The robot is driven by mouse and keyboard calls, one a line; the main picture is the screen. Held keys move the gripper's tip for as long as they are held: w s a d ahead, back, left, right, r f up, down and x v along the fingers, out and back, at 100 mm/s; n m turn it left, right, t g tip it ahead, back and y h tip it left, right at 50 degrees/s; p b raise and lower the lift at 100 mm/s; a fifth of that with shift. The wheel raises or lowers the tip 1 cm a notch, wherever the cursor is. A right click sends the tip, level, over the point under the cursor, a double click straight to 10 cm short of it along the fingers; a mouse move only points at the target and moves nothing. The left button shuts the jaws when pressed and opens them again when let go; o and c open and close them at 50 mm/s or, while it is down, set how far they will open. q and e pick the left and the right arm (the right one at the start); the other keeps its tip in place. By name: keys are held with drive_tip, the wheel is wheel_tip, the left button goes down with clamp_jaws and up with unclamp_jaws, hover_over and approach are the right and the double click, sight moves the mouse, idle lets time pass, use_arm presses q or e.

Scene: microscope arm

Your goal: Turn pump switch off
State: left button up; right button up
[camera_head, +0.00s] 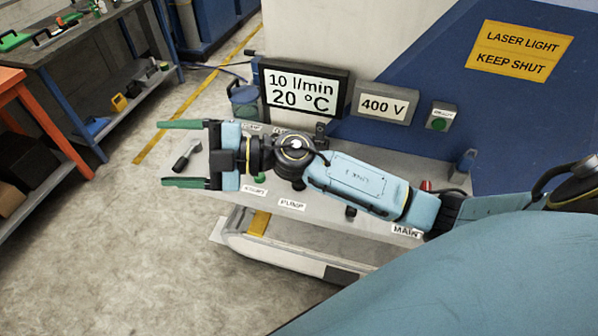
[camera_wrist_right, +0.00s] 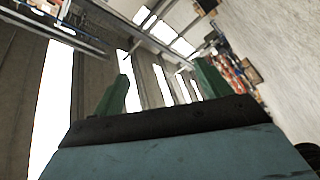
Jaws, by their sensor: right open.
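The PUMP label (camera_head: 292,204) is on the front part of a grey control panel (camera_head: 322,216), below my right arm in the head view. I cannot make out the pump switch for sure; my arm covers the panel just above the label. A small black knob (camera_head: 351,211) shows right of the label. My right gripper (camera_head: 172,153) is open, its green fingers pointing left, past the panel's left end and apart from the label. The right wrist view shows its two fingers (camera_wrist_right: 160,85) spread, with nothing between them. My left gripper is not in view.
A display (camera_head: 303,91) reads 10 l/min, 20 °C. Beside it are a 400 V sign (camera_head: 385,104) and a green button box (camera_head: 439,117). A MAIN label (camera_head: 406,231) and red knob (camera_head: 426,186) are at right. A workbench (camera_head: 75,45) stands upper left; floor between is open.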

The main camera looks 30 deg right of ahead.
drive_tip(key=w+d+f+n+g+h, duration=0.1)
drive_tip(key=d+f+n+g+h, duration=0.55)
drive_tip(key=d+f+h, duration=0.65)
drive_tip(key=d+r+m+g+h, duration=0.2)
drive_tip(key=d+m+g+h, duration=0.15)
drive_tip(key=d, duration=0.85)
drive_tip(key=shift+m+t+h, duration=0.35)
drive_tip(key=shift+m+t, duration=0.05)
drive_tip(key=f, duration=0.4)
drive_tip(key=f+p, duration=0.1)
drive_tip(key=f, duration=0.7)
drive_tip(key=shift+w+f, duration=0.2)
drive_tip(key=shift+w, duration=0.2)
drive_tip(key=c, duration=1)
